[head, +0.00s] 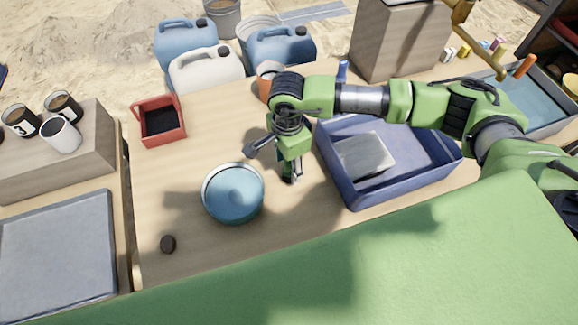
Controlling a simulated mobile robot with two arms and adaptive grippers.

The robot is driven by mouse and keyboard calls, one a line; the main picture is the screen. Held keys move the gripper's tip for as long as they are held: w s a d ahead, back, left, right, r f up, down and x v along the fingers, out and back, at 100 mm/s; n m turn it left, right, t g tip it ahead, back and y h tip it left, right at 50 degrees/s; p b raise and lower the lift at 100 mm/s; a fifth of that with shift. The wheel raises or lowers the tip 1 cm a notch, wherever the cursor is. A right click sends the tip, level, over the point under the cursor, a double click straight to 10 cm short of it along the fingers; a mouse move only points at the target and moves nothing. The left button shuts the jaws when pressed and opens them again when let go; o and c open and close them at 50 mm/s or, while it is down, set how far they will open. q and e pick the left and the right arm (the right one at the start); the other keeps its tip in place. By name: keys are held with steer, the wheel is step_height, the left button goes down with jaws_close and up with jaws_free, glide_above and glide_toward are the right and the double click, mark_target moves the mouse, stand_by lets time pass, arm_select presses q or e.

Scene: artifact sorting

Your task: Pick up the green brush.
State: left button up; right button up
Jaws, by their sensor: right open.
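My right arm reaches in from the right, and its gripper (271,166) points down over the wooden table, just right of the round blue pan. The gripper is open, with one finger toward the left and one lower down near the tabletop. I cannot clearly make out a green brush. Any brush beneath or behind the gripper is hidden by it and by my arm. My left gripper is not in view.
The round blue pan (233,193) and a blue crate (345,187) holding a grey block stand close on either side of the gripper. A red box (181,138) stands back left. The left table area is mostly clear.

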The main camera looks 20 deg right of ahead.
mark_target(289, 171)
steer(key=shift+w+d+f+p, duration=0.1)
steer(key=shift+f+p, duration=0.05)
steer(key=shift+f, duration=0.8)
steer(key=shift+w+d+f+p, duration=0.1)
steer(key=shift+f+p, duration=0.05)
steer(key=shift+f, duration=0.8)
steer(key=c, duration=1.1)
steer(key=shift+c, duration=0.2)
steer(key=shift+r, duration=0.15)
